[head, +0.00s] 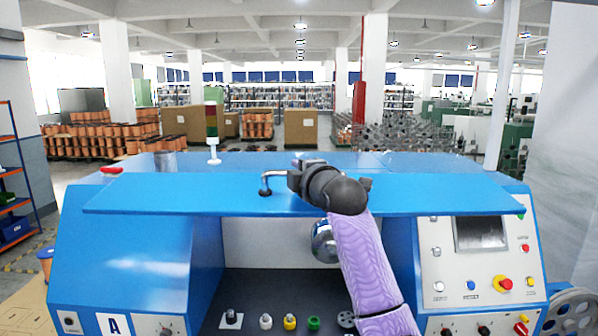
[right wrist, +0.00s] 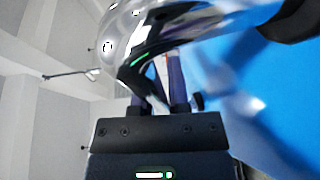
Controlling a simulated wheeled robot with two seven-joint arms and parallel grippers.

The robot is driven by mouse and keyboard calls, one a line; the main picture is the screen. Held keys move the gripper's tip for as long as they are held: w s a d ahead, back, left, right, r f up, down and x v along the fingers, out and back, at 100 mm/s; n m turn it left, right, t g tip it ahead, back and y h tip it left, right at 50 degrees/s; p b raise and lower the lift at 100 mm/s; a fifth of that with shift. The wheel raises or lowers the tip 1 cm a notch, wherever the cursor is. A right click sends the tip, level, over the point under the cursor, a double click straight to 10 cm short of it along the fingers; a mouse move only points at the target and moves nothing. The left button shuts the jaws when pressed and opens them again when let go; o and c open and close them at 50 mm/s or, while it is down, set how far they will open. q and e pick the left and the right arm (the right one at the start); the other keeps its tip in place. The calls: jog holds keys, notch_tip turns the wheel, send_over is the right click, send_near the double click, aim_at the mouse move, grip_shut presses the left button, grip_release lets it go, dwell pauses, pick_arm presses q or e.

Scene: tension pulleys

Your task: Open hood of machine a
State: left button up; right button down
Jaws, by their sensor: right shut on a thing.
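A hood handle (head: 265,184) shows at the left of my right gripper (head: 290,181). My right gripper is shut on the handle, its arm reaching up from the lower right. In the right wrist view a shiny curved metal handle (right wrist: 150,70) passes at the fingers (right wrist: 160,105). My left gripper is not in view.
Inside the bay are a round metal part (head: 324,242) and several small parts, including a yellow one (head: 290,322) and a green one (head: 314,323). A control panel (head: 478,262) with buttons and a screen is at the right. A signal light (head: 212,125) stands behind.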

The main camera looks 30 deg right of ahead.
notch_tip(320, 180, down, 9)
jog(key=s+a+t+b, duration=0.1)
jog(key=s+b, duration=0.1)
jog(key=b, duration=0.6)
jog(key=shift+s+a+r+n+t+b, duration=0.2)
jog(key=shift+n+t+b, duration=0.1)
jog(key=shift+n+b, duration=0.1)
jog(key=c, duration=0.6)
grip_release()
